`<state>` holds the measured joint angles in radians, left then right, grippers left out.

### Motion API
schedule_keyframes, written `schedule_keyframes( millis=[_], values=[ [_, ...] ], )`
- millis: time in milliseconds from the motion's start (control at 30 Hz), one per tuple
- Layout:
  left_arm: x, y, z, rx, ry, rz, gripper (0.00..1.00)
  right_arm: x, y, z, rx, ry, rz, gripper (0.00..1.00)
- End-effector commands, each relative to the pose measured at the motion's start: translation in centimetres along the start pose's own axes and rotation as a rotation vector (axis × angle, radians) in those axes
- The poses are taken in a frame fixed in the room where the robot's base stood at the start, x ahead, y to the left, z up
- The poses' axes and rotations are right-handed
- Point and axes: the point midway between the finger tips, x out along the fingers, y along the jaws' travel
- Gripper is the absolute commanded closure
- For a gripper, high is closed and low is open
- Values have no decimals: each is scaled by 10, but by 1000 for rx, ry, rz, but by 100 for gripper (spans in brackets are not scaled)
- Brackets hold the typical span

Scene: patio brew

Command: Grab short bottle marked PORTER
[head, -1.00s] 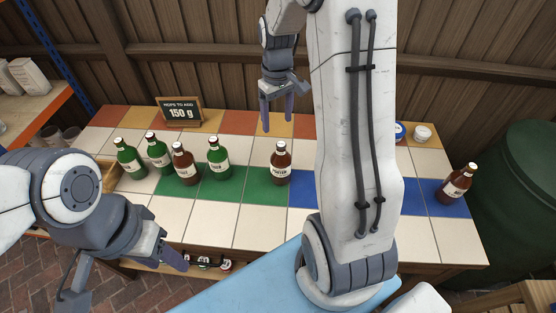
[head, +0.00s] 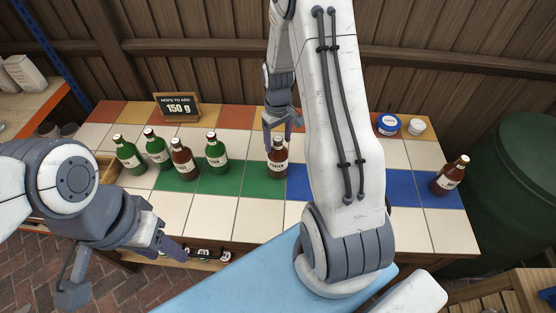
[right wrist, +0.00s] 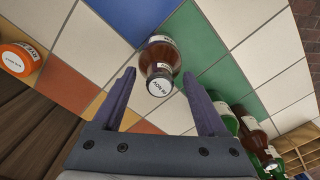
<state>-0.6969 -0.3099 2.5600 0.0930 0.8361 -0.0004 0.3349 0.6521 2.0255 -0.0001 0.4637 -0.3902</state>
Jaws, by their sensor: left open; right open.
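A short brown bottle with a pale label that appears to read PORTER (head: 277,158) stands upright on the green tiles by the blue ones. My right gripper (head: 283,122) is open, pointing down close behind this bottle. In the right wrist view the bottle's white cap (right wrist: 159,87) shows between the open fingers, with brown glass beyond; no finger visibly grips it. My left gripper (head: 168,246) is open and empty at the table's front left, far from the bottle.
Green bottles (head: 216,152) and a brown bottle (head: 183,160) stand to the left. Another brown bottle (head: 449,176) stands at the right end. A hops sign (head: 178,107) and a blue-lidded jar (head: 388,125) are at the back. An orange-lidded jar (right wrist: 18,58) shows in the wrist view.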

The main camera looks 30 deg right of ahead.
Motion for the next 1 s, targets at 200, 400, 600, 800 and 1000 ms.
schedule_keyframes(
  millis=[200,400,600,800,1000],
  values=[
    [0,0,0,0,0,0,50,0,0,0,0,0,0,51],
    [0,0,0,0,0,0,50,0,0,0,0,0,0,100],
    [0,0,0,0,0,0,50,-1,0,0,0,0,0,100],
    [0,0,0,0,0,0,50,-1,0,0,0,0,0,100],
    [0,0,0,0,0,0,50,-1,0,0,0,0,0,100]
  ],
)
